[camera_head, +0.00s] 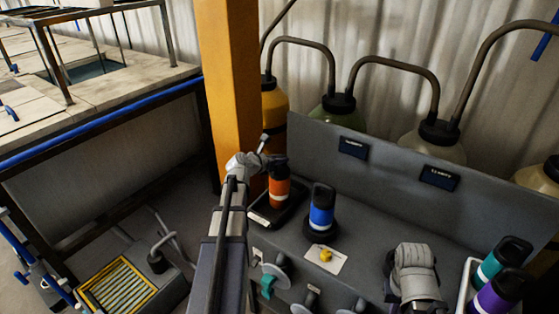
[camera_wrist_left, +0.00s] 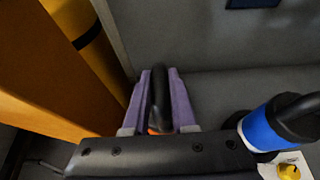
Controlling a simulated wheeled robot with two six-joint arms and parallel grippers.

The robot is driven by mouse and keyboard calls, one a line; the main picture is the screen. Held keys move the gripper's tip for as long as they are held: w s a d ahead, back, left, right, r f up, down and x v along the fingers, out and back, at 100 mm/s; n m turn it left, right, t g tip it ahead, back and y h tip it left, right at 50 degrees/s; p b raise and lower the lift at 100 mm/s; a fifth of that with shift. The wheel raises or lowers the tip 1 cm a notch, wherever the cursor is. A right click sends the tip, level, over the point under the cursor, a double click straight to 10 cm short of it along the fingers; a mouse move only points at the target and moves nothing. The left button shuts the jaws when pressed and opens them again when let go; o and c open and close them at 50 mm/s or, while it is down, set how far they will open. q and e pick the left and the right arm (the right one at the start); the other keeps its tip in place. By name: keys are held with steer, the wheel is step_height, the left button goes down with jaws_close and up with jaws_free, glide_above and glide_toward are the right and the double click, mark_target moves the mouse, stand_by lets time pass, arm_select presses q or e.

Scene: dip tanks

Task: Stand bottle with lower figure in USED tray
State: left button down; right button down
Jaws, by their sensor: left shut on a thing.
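An orange bottle (camera_head: 279,190) with a black looped cap stands upright at or just above a dark tray (camera_head: 262,219); contact beneath is unclear. My left gripper (camera_head: 265,150) is shut on its black cap. In the left wrist view the purple fingers (camera_wrist_left: 160,85) hold the black loop, with a bit of orange below. A blue bottle (camera_head: 321,208) with a white band stands on a dark round base to the right. A teal bottle (camera_head: 498,262) and a purple bottle (camera_head: 494,297) stand in a white tray (camera_head: 464,290). The figures and tray label are unreadable.
Two small dark displays (camera_head: 353,147) (camera_head: 438,179) sit on the grey back panel. An orange post (camera_head: 229,80) rises close beside my left gripper. Valve handles line the front edge.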

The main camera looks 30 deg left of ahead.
arm_select(q)
steer(key=c, duration=0.7)
jaws_free()
steer(key=shift+r, duration=0.15)
steer(key=p+v, duration=0.5)
steer(key=v, duration=0.7)
steer(key=shift+p, duration=0.35)
